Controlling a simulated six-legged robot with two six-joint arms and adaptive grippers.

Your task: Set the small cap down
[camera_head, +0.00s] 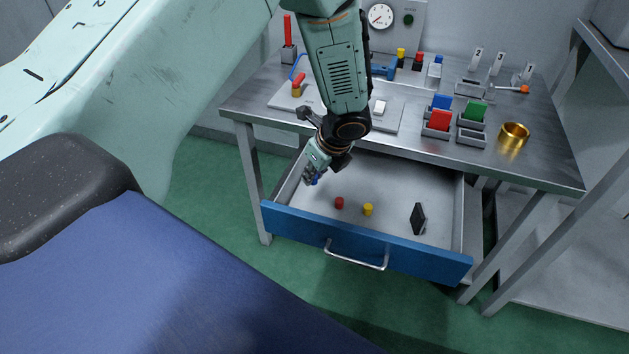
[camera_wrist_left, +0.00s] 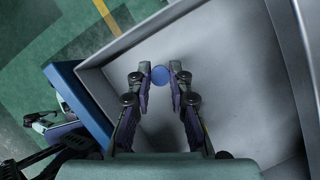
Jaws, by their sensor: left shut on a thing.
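My left gripper (camera_head: 312,178) reaches down into the left part of the open drawer (camera_head: 375,245). It is shut on a small round blue cap (camera_wrist_left: 160,75), seen between the two fingertips in the left wrist view. In the head view the fingers mostly hide the cap, and only a bit of blue shows. A red cap (camera_head: 339,203) and a yellow cap (camera_head: 368,210) stand on the drawer floor to the right of the gripper. I cannot tell whether the blue cap touches the floor.
The drawer floor between the caps and this block is bare. The metal bench top (camera_head: 400,140) overhangs the drawer's back. It carries small bins with coloured blocks and a brass cup (camera_head: 513,138).

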